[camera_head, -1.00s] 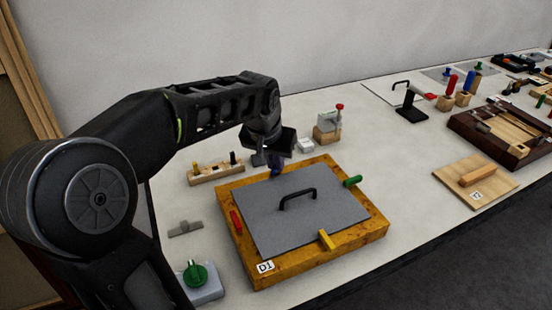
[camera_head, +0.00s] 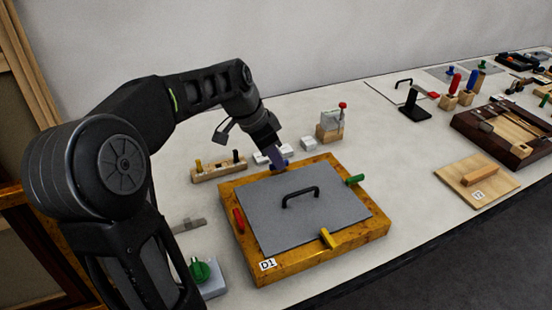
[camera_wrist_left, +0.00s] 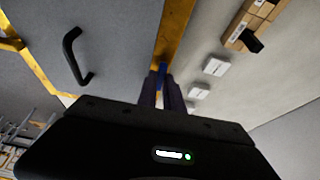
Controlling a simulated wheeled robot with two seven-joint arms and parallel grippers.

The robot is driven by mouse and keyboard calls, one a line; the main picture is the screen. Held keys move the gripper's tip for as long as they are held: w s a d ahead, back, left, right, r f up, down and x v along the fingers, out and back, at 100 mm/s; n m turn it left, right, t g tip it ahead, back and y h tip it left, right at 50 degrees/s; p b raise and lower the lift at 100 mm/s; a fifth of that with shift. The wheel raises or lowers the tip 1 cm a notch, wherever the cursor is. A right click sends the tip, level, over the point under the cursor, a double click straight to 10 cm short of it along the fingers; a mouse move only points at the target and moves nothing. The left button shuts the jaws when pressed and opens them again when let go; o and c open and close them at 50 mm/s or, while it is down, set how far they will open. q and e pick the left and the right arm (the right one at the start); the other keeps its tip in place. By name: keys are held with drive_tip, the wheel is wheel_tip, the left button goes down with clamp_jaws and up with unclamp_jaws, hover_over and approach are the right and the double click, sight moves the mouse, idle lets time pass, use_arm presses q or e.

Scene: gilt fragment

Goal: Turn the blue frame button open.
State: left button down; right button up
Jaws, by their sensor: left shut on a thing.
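The ochre wooden frame (camera_head: 310,267), labelled D1, lies on the table around a grey panel (camera_head: 258,207) with a black handle (camera_head: 300,192). The blue button (camera_head: 284,163) is on the frame's back side, partly hidden by my left gripper (camera_head: 276,158). In the left wrist view, the blue button (camera_wrist_left: 160,68) shows between the two fingertips (camera_wrist_left: 161,82), over the frame's strip. My left gripper is shut on it. The button's exact angle is hard to tell. The red button (camera_head: 238,219), green button (camera_head: 355,179) and yellow button (camera_head: 327,238) sit on the other sides. My right gripper is out of view.
A wooden block with pegs (camera_head: 218,172) and small white blocks (camera_head: 308,144) stand behind the frame. A wooden stand with a red knob (camera_head: 330,127) is behind right. A green knob on a grey base (camera_head: 202,274) is at front left.

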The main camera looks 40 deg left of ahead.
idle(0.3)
use_arm(q)
drive_tip(key=c, duration=1.5)
unclamp_jaws()
drive_tip(key=shift+r, duration=0.1)
drive_tip(key=v, duration=0.7)
drive_tip(key=shift+s+a+r, duration=0.1)
drive_tip(key=shift+a+r, duration=0.05)
drive_tip(key=shift+r, duration=0.15)
